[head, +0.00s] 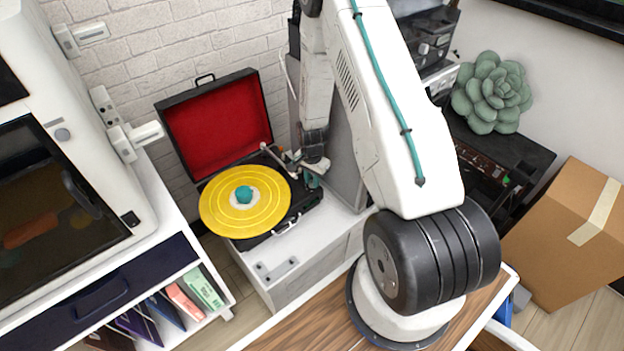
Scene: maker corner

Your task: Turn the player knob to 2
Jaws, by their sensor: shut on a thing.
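The record player (190,120) stands open on a white cabinet, its lid raised with a red lining. A yellow record (225,212) with a teal centre lies on its platter. My gripper (312,178) reaches down at the right end of the player's deck, beside the tonearm (277,157). It is shut on the player knob there. The gripper covers the knob, so its pointer and the setting marks cannot be read. A small teal part shows at the fingertips, and I cannot tell whether it belongs to the knob or to the gripper.
A white-framed machine (150,215) stands close on the left, above a shelf with colourful sleeves. A white brick wall is behind the player. A green succulent (492,93) and a cardboard box (560,235) are at the right. The cabinet top (318,228) in front of the player is mostly clear.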

